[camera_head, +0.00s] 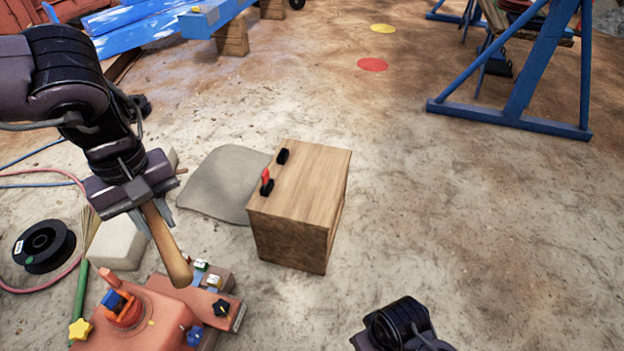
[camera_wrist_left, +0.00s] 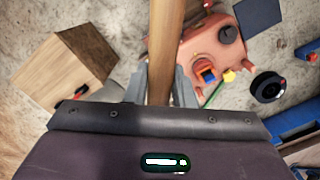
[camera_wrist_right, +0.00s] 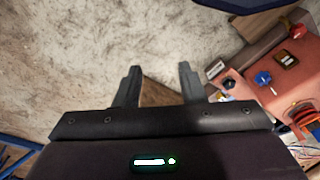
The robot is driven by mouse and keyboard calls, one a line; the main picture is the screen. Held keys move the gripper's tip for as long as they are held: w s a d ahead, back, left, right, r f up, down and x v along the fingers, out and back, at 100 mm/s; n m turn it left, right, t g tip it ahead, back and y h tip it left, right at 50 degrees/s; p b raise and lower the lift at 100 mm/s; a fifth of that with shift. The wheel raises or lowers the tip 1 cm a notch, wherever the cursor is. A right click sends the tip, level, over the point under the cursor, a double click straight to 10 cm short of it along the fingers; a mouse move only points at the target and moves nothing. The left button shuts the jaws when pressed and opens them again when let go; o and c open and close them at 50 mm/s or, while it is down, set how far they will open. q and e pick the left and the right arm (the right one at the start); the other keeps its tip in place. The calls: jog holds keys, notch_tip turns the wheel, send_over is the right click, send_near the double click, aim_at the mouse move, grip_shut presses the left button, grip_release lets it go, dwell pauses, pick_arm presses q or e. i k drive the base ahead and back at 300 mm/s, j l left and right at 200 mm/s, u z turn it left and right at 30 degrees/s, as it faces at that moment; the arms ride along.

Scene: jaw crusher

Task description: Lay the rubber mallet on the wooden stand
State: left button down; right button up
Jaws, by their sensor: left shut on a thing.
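The wooden stand (camera_head: 312,180) is a box-shaped block on the ground in the middle of the head view. Two black holders, one with a red piece, sit along its top's left edge. It also shows at the left in the left wrist view (camera_wrist_left: 45,75). My left gripper (camera_head: 153,218) is shut on the wooden handle of the rubber mallet (camera_head: 172,258), left of the stand. The handle slants down over the orange machine; the mallet's head cannot be made out. My right gripper (camera_wrist_right: 158,85) is open, with nothing between its fingers, at the lower right of the head view.
An orange machine (camera_head: 160,318) with knobs stands at the lower left, under the handle. A black spool (camera_head: 42,247) and hoses lie at far left. Ground right of the stand is clear up to a blue frame (camera_head: 525,95).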

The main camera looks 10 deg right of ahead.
aim_at(310, 181)
jog(key=i+l+z, duration=0.65)
jog(key=i+l, duration=0.35)
jog(key=i, duration=0.1)
